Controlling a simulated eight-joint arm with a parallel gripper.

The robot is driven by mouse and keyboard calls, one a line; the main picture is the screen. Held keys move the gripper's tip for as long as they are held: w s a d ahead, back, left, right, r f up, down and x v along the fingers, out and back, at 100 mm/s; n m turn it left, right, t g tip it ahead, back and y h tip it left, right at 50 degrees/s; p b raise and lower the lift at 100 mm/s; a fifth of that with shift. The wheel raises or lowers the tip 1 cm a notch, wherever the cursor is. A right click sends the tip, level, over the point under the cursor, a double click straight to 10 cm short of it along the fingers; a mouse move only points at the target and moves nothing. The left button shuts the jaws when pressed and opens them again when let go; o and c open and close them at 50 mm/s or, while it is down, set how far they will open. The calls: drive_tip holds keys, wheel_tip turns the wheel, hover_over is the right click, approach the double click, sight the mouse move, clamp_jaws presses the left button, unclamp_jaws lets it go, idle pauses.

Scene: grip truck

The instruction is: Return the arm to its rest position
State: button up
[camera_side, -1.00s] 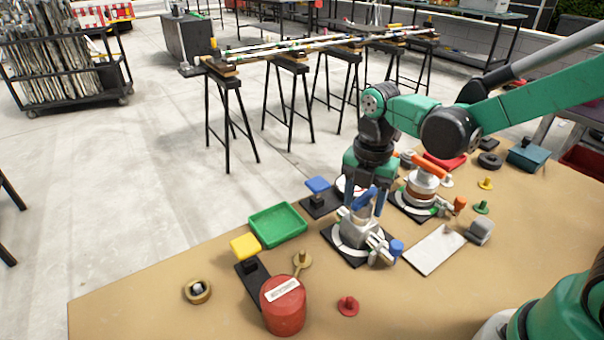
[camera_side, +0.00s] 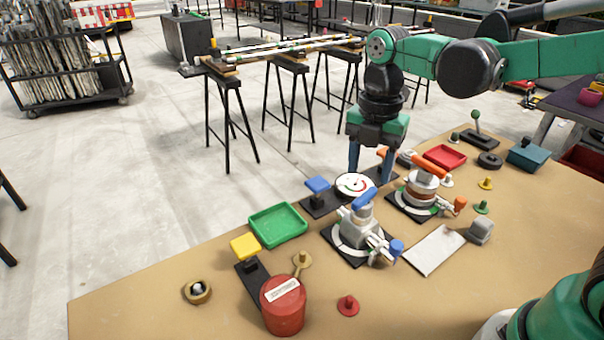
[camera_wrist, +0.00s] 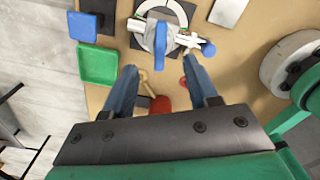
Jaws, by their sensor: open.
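My gripper (camera_side: 370,174) hangs pointing down above the far side of the workbench, raised clear of the fixtures. Its two blue fingers are apart with nothing between them; in the wrist view they also show apart and empty (camera_wrist: 160,78). The fixture with the blue handle (camera_side: 365,199) stands on its black plate below and in front of my gripper. In the wrist view this fixture (camera_wrist: 160,38) lies just beyond the fingertips. My arm reaches in from the upper right, roughly level.
A round white-faced gauge (camera_side: 355,184) and an orange-handled fixture (camera_side: 422,188) stand close to the fingers. A green tray (camera_side: 278,225), red canister (camera_side: 283,305) and red tray (camera_side: 446,157) share the bench (camera_side: 180,325). The air around my gripper looks clear.

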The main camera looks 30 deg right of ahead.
drive_tip(key=shift+r, duration=0.35)
drive_tip(key=m, duration=0.2)
drive_tip(key=s+m+t, duration=0.1)
drive_tip(key=m, duration=0.1)
drive_tip(key=shift+d+r, duration=0.15)
drive_tip(key=shift+d, duration=0.05)
drive_tip(key=s+m+t, duration=0.1)
drive_tip(key=m+t, duration=0.1)
drive_tip(key=m, duration=0.4)
drive_tip(key=s+m+t, duration=0.1)
drive_tip(key=m+t, duration=0.1)
drive_tip(key=m, duration=0.4)
drive_tip(key=s+d+f+m+t, duration=0.1)
drive_tip(key=m+t, duration=0.1)
drive_tip(key=m, duration=0.5)
drive_tip(key=shift+s, duration=0.15)
